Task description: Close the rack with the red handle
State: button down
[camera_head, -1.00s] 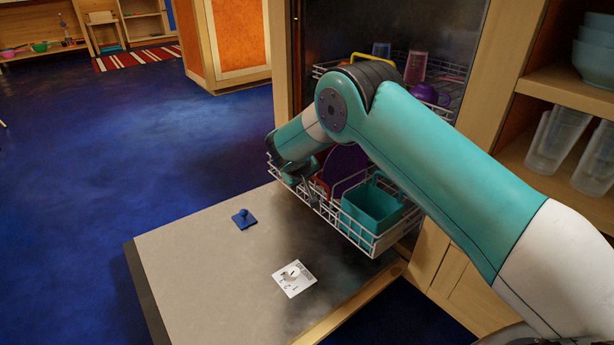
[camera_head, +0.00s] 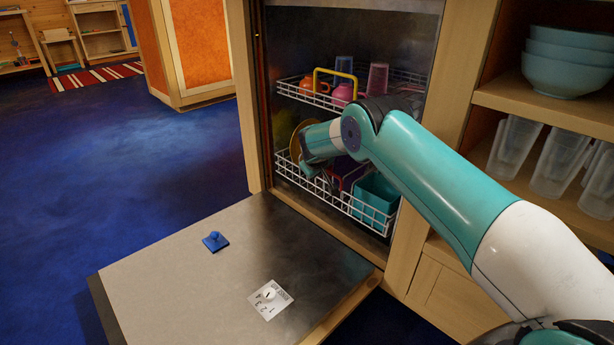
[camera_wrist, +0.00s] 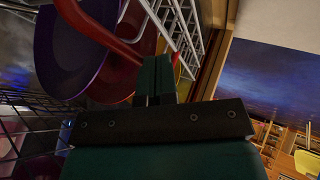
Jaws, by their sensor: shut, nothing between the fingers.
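The lower rack (camera_head: 345,207) is a white wire basket in the dishwasher, its front at the doorway. It holds a teal bin (camera_head: 376,196) and several plates. The red handle (camera_wrist: 98,40) shows in the wrist view as a curved bar close beside my fingers, in front of a purple plate (camera_wrist: 62,55). My gripper (camera_head: 312,172) is at the front left of the lower rack, and its fingers (camera_wrist: 155,78) are shut and empty. Whether the fingers touch the handle or the wires I cannot tell. My arm hides part of the rack.
The upper rack (camera_head: 300,92) has a yellow handle (camera_head: 335,72) and holds cups. The dishwasher door (camera_head: 170,285) lies open, with a blue knobbed piece (camera_head: 215,241) and a white card (camera_head: 270,299) on it. Shelves with bowls (camera_head: 568,60) and glasses stand at right.

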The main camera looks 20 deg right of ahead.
jog(key=shift+w+d, duration=0.3)
jog(key=shift+d, duration=0.35)
jog(key=shift+w+d, duration=0.3)
jog(key=shift+d, duration=0.35)
jog(key=shift+w+d, duration=0.1)
jog(key=shift+d, duration=0.2)
jog(key=shift+d, duration=0.15)
